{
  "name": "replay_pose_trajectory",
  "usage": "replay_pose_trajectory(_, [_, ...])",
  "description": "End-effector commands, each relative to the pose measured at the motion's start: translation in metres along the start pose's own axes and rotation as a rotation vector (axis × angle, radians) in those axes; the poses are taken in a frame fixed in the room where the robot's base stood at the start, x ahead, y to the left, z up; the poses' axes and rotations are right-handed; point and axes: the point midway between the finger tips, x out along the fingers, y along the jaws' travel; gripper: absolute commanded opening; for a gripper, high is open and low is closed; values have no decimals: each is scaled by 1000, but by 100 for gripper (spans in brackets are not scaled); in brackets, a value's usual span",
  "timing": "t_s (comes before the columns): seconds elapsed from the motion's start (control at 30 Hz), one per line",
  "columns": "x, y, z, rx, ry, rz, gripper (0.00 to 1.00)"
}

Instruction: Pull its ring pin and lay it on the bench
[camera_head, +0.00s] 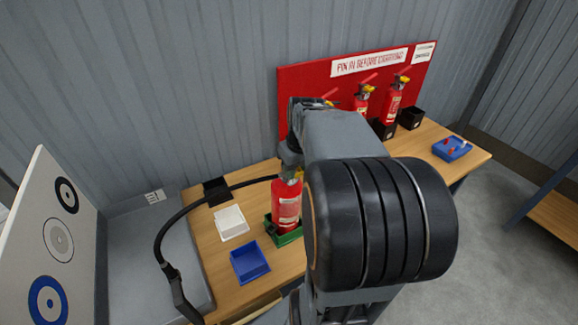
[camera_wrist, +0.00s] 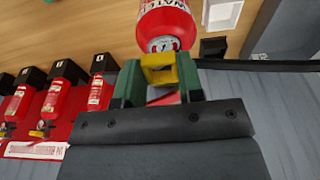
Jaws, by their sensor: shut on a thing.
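A red fire extinguisher (camera_head: 286,207) stands upright in a green tray (camera_head: 290,238) on the bench (camera_head: 205,262). Its red body (camera_wrist: 167,22) and round gauge also show at the top of the wrist view. My gripper (camera_wrist: 158,85) is at the extinguisher's head, its green fingers either side of a square yellow ring (camera_wrist: 158,70), which I take for the ring pin, and shut on it. The ring looks close against the head; I cannot tell whether the pin is still in its hole. A red lever part shows between the fingers. In the head view my arm hides most of the grip.
A black hose (camera_head: 190,208) arches left from the extinguisher's head. A white tray (camera_head: 231,222), a blue tray (camera_head: 250,262) and a black box (camera_head: 216,191) sit left of it. More extinguishers (camera_head: 393,104) stand by the red board (camera_head: 300,78). A blue tray (camera_head: 452,148) holds small items.

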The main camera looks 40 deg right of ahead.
Motion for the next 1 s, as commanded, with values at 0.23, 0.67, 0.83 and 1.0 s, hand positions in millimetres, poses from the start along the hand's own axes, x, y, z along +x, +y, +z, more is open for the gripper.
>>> replay_pose_trajectory(0.23, [4, -1, 15, 0, -17, -6, 7])
replay_pose_trajectory(0.67, [2, -1, 26, 0, -17, -6, 2])
replay_pose_trajectory(0.83, [2, -1, 26, 0, -16, -6, 2])
replay_pose_trajectory(1.0, [2, -1, 26, 0, -15, -6, 2])
